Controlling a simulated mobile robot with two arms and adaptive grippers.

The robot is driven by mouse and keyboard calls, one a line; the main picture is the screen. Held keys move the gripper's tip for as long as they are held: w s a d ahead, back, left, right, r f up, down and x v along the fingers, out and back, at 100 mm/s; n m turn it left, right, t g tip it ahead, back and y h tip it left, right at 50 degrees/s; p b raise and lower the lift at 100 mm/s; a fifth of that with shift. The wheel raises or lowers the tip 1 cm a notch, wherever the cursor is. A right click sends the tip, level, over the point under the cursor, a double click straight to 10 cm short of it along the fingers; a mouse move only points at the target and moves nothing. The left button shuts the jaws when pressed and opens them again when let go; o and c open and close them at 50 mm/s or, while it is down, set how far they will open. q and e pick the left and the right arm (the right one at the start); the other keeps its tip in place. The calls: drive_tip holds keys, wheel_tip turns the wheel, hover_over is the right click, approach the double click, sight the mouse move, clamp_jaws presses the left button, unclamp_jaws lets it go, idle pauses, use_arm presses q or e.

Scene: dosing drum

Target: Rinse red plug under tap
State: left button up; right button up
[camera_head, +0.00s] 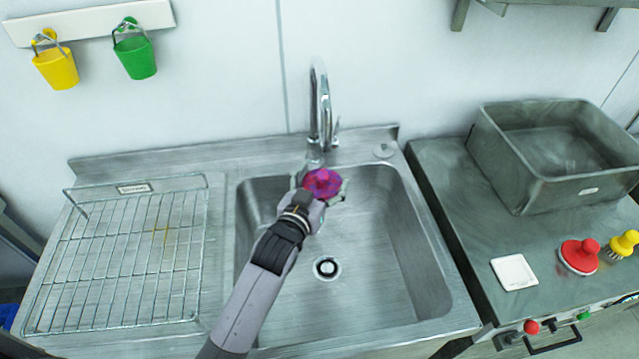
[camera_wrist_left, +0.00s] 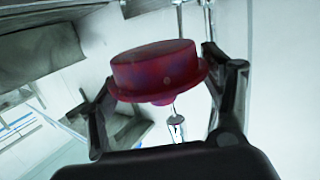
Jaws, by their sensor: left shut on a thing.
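The red plug (camera_head: 322,183) has purple-blue patches and is held over the back of the sink basin (camera_head: 372,290), near the tap (camera_head: 320,110). My left gripper (camera_head: 318,190) is shut on it. In the left wrist view the plug (camera_wrist_left: 158,70) sits between the two dark fingers of the gripper (camera_wrist_left: 165,100), its wide flange towards the camera. The tap's spout end is hidden or too small to make out clearly, and I cannot tell whether water runs. My right gripper is not in view.
A wire drying rack (camera_head: 120,265) stands left of the basin. A grey tub (camera_head: 555,150), a white square (camera_head: 514,272), a red knobbed piece (camera_head: 580,256) and a yellow brush (camera_head: 624,243) are on the right counter. Yellow (camera_head: 56,68) and green (camera_head: 135,56) buckets hang on the wall.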

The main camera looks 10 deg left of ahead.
sight(334, 177)
use_arm(q)
drive_tip(key=shift+d, duration=0.3)
drive_tip(key=shift+a, duration=0.2)
drive_tip(key=shift+s+a+p, duration=0.1)
drive_tip(key=shift+a+p, duration=0.35)
drive_tip(key=shift+d, duration=0.1)
drive_tip(key=shift+d, duration=0.55)
drive_tip(key=shift+s+d+r+p, duration=0.1)
drive_tip(key=shift+s+d+p, duration=0.1)
drive_tip(key=shift+s+p, duration=0.35)
drive_tip(key=shift+s+d+p, duration=0.15)
drive_tip(key=shift+s+p, duration=0.05)
drive_tip(key=shift+s, duration=0.55)
drive_tip(key=shift+s+d+p, duration=0.2)
drive_tip(key=shift+s+p, duration=0.05)
drive_tip(key=shift+s, duration=0.55)
drive_tip(key=shift+s+d+p, duration=0.15)
drive_tip(key=shift+s+p, duration=0.05)
drive_tip(key=shift+s, duration=0.65)
drive_tip(key=shift+s+d+p, duration=0.2)
drive_tip(key=shift+s+p, duration=0.05)
drive_tip(key=shift+s, duration=0.55)
